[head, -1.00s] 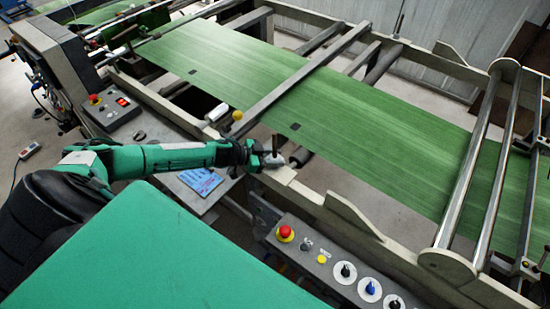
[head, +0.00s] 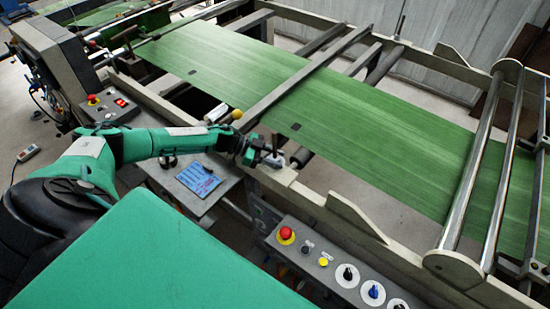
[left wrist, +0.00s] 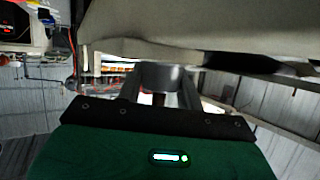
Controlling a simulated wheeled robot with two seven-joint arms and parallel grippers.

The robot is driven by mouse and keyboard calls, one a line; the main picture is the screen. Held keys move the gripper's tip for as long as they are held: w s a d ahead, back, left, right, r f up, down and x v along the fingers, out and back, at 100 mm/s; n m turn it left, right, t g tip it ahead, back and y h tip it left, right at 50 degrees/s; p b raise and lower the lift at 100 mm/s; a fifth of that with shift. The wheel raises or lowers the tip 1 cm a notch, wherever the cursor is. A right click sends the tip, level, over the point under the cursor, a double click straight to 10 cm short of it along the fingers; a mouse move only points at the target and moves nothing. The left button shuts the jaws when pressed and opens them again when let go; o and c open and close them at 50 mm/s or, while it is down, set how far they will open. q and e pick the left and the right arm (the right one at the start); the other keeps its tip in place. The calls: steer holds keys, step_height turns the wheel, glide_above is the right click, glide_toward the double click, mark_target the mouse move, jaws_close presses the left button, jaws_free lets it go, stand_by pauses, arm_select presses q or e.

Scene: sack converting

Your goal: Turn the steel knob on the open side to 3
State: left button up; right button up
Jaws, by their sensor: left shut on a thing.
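My left gripper (head: 274,157) is at the near rail of the machine frame, beside the green web. In the left wrist view its two fingers (left wrist: 160,92) are closed on a grey, round metal piece, which looks like the steel knob (left wrist: 158,74). The piece sits just under a pale frame part. The fingers and rail mostly hide the knob in the head view, and no scale or number on it can be read. My right gripper is not in view.
A control panel (head: 312,262) with a red button and several dials is below the gripper. A yellow ball-topped lever (head: 237,114) stands behind the arm. The green web (head: 370,125) runs across the frame.

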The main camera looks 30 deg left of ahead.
arm_select(q)
steer(key=shift+w, duration=0.1)
steer(key=o, duration=1)
steer(key=shift+b+v, duration=2.3)
steer(key=shift+v, duration=4.65)
steer(key=shift+r, duration=0.1)
